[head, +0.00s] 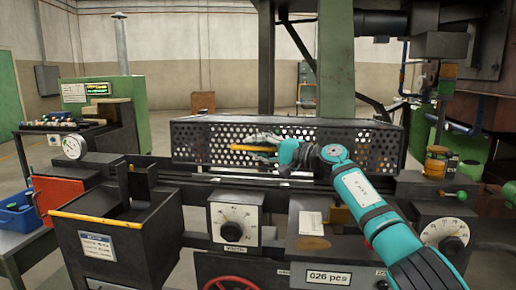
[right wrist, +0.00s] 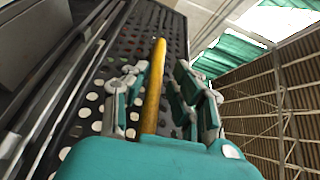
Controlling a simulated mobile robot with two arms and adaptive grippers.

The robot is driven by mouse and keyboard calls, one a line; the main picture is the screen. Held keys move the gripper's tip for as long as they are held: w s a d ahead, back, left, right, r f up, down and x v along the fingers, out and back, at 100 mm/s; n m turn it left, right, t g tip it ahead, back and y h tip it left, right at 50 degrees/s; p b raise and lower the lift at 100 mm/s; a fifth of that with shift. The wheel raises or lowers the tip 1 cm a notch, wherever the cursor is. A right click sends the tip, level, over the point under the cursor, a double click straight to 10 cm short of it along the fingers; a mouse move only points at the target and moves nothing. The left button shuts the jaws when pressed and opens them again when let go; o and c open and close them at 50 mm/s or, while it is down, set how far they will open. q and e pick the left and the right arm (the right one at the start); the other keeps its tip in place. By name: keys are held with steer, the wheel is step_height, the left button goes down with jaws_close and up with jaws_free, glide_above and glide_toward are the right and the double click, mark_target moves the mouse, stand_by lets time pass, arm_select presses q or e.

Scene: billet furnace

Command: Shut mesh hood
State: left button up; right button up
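The mesh hood (head: 215,141) is a long dark box with a perforated front, across the middle of the machine in the head view. Its yellow handle (head: 253,148) runs along the front. My right gripper (head: 258,145) is at the handle, in front of the mesh. In the right wrist view the yellow handle (right wrist: 156,85) lies between the two fingers, with gaps on both sides, so the gripper (right wrist: 158,85) looks open around it. The perforated mesh (right wrist: 110,70) is behind the fingers. My right forearm hides the hood's lower right part. My left gripper is not in view.
A dark bin (head: 118,238) with a yellow rim stands at front left. A dial panel (head: 235,224) and a red handwheel (head: 230,284) sit below the hood. A green column (head: 335,60) rises behind it. A green-knobbed lever (head: 461,196) is at right.

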steer(key=shift+d+r, duration=0.1)
steer(key=shift+s+d, duration=0.15)
steer(key=v, duration=1.1)
steer(key=shift+s+d, duration=0.15)
steer(key=shift+s, duration=0.05)
